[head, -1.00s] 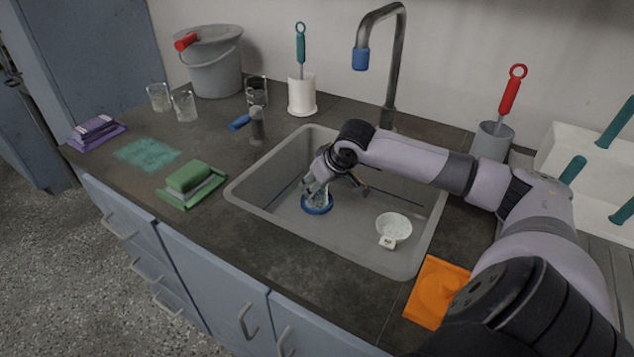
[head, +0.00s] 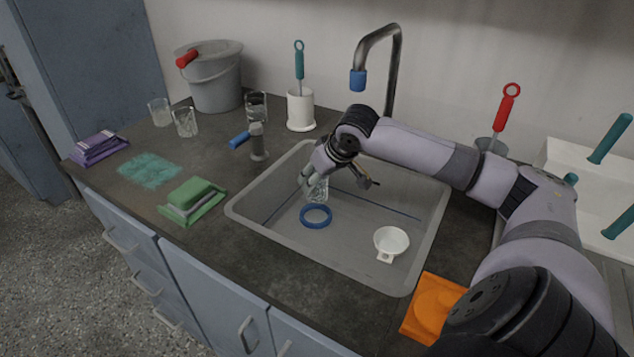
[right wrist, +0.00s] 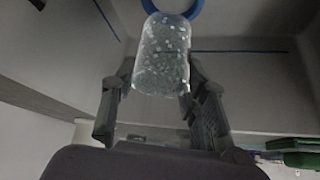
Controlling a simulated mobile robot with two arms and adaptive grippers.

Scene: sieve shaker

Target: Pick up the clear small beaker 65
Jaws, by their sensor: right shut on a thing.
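A clear small beaker (head: 317,188), speckled with pale spots or drops, is in my right gripper (head: 338,182) above the sink. In the right wrist view the beaker (right wrist: 163,55) stands between the two fingers of the right gripper (right wrist: 152,105), which are shut on it. A blue ring (head: 316,216) lies on the sink floor below the beaker, apart from it; part of it shows at the top of the right wrist view (right wrist: 196,8). My left gripper is not in view.
The grey sink (head: 270,238) also holds a white strainer-like cup (head: 391,242). The tap (head: 391,75) rises behind it. An orange item (head: 433,306) lies at right.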

